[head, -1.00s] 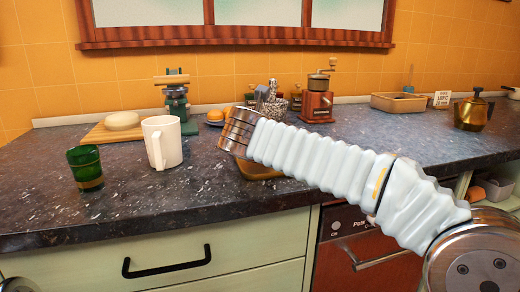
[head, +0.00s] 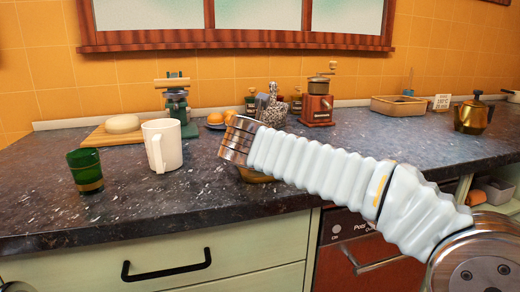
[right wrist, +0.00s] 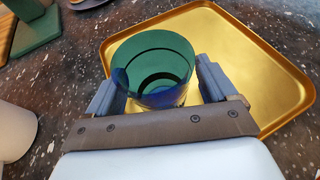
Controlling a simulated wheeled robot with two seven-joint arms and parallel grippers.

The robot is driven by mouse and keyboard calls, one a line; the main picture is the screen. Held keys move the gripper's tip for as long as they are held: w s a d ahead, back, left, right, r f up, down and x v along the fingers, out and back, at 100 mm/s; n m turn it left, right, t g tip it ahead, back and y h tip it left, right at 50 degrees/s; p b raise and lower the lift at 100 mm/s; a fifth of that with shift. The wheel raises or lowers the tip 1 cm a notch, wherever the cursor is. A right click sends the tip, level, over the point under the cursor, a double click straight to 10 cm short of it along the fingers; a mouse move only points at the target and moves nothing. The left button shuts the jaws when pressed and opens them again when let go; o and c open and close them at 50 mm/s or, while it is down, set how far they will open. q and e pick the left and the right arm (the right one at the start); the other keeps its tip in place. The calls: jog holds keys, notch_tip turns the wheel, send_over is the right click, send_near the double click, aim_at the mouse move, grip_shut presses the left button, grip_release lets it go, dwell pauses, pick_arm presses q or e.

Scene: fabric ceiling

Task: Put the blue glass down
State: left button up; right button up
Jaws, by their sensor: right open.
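The blue glass (right wrist: 152,68) shows in the right wrist view, with green-teal inner walls and dark blue on its near side. It is upright over the golden tray (right wrist: 250,60); its base is hidden, so I cannot tell whether it touches the tray. My right gripper (right wrist: 162,80) is open, with one finger on each side of the glass. In the head view my right wrist hides the gripper and the glass, and only a sliver of the tray (head: 254,177) shows below it. My left gripper is not in view.
A green glass (head: 86,170) and a white mug (head: 162,145) stand left of the tray on the dark counter. A cutting board (head: 110,136), a coffee grinder (head: 317,105) and several small items stand behind.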

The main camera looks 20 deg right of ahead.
jog(key=v, duration=1.2)
